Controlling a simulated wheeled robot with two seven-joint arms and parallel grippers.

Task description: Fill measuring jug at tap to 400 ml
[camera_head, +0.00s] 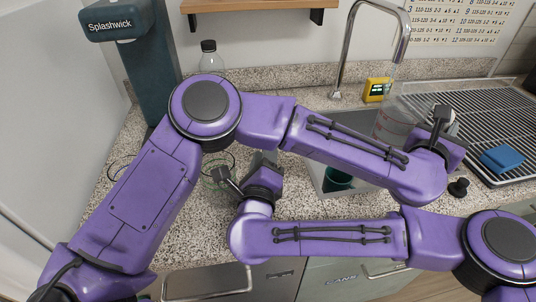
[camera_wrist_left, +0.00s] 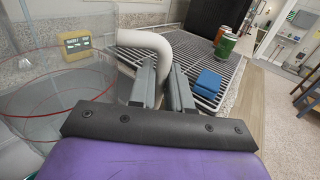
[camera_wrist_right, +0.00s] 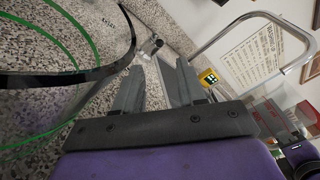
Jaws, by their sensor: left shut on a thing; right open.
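A clear measuring jug with red markings (camera_head: 392,124) is under the tap spout (camera_head: 403,38), over the sink (camera_head: 318,178). My left gripper (camera_head: 441,122) is shut on its white handle, which shows between the fingers in the left wrist view (camera_wrist_left: 150,42). The jug (camera_wrist_left: 55,92) looks roughly upright there; its water level cannot be made out. My right gripper (camera_head: 226,180) is open and empty over the counter, beside a clear vessel with green lines. That vessel (camera_wrist_right: 60,80) shows close by in the right wrist view, with a black rim. My left arm hides part of the sink.
A yellow display device (camera_head: 377,89) stands behind the sink. A dark green cup (camera_head: 337,180) is in the sink. A wire rack (camera_head: 490,120) on the right bears a blue sponge (camera_head: 502,159). A clear bottle (camera_head: 210,58) stands at the back left. My arms lie close together.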

